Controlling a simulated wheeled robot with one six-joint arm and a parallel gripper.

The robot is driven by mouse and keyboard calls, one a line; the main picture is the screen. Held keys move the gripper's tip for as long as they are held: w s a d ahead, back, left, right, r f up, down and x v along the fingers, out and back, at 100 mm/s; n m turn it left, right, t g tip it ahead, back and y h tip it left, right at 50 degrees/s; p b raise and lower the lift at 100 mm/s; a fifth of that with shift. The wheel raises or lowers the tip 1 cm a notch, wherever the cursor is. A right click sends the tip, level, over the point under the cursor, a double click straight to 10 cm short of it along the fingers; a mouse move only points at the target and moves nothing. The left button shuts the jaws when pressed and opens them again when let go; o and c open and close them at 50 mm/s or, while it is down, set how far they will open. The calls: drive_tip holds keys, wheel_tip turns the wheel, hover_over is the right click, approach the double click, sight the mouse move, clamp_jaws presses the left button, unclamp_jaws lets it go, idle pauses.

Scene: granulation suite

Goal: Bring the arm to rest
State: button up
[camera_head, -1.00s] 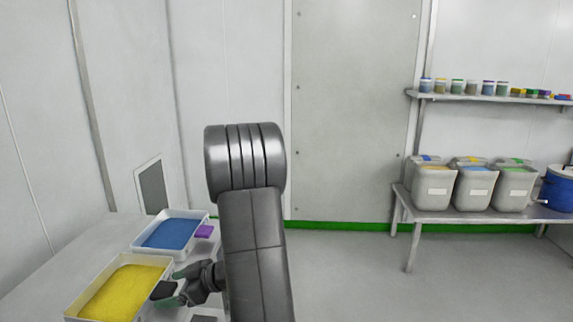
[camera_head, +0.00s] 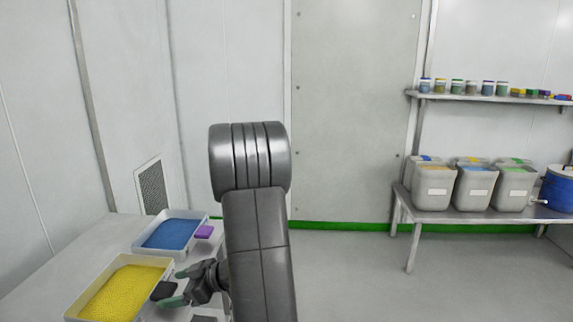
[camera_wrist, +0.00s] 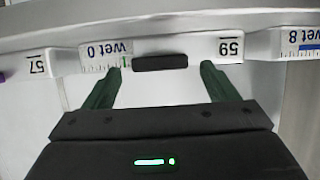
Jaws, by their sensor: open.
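My gripper (camera_head: 172,287) is open at the lower left of the head view, beside the right side of the tray of yellow granules (camera_head: 78,307). In the wrist view its two green fingers (camera_wrist: 160,72) stand apart with nothing gripped. The tray's black handle (camera_wrist: 160,62) lies ahead, between the fingertips in that picture; it also shows in the head view (camera_head: 163,290). I cannot tell the exact gap from fingers to handle. My arm is bent, with its grey elbow high in the middle of the head view.
A table (camera_head: 408,211) with several grey bins (camera_head: 433,186) and a blue drum (camera_head: 557,190) stands at right. The floor between is clear.

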drive_tip(key=w+p+v, duration=0.1)
drive_tip(key=p+v, duration=0.1)
drive_tip(key=v, duration=0.9)
drive_tip(key=b+x, duration=0.1)
drive_tip(key=x, duration=0.8)
drive_tip(key=s+b+x, duration=0.1)
drive_tip(key=x, duration=0.3)
drive_tip(key=shift+s+a+f+b, duration=0.1)
drive_tip(key=shift+a+f+b, duration=0.1)
drive_tip(key=shift+b, duration=0.1)
drive_tip(key=r+p, duration=0.2)
drive_tip(key=shift+d+r, duration=0.25)
drive_tip(key=shift+r, duration=0.15)
drive_tip(key=s+d+p, duration=0.1)
drive_tip(key=d+p, duration=0.5)
drive_tip(key=d, duration=1)
drive_tip(key=shift+d+f, duration=0.25)
drive_tip(key=shift+d, duration=0.05)
drive_tip(key=shift+s, duration=0.1)
drive_tip(key=shift+a+r, duration=0.1)
